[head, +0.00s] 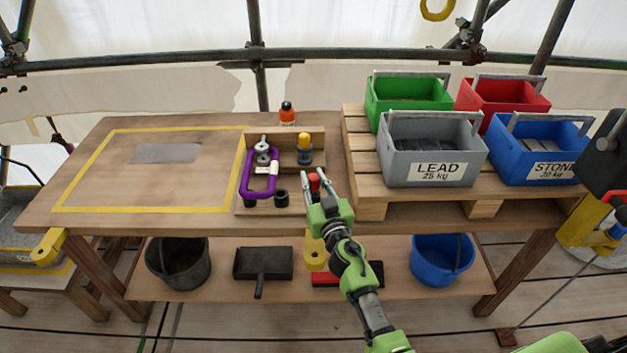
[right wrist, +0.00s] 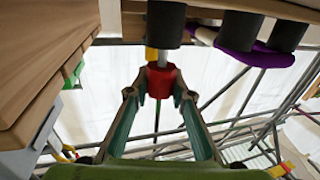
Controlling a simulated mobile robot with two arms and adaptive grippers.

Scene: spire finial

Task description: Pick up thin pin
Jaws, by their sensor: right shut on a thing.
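The thin pin has a red head (head: 314,181) and stands at the right end of the wooden tray on the table. In the right wrist view its red head (right wrist: 161,78) sits between my fingertips, and a thin silver shaft runs from it toward a black cylinder. I cannot tell whether the shaft is inside that cylinder. My right gripper (head: 319,188) is shut on the red head; its fingers also show in the right wrist view (right wrist: 158,95). My left gripper is not in view.
The tray (head: 316,138) also holds a purple loop (head: 246,176), a silver piece (head: 262,151), a yellow-topped piece (head: 304,143) and black cylinders (head: 281,198). An orange bottle (head: 287,115) stands behind. A pallet (head: 367,187) with several bins is at right. The yellow-taped area (head: 105,180) is mostly clear.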

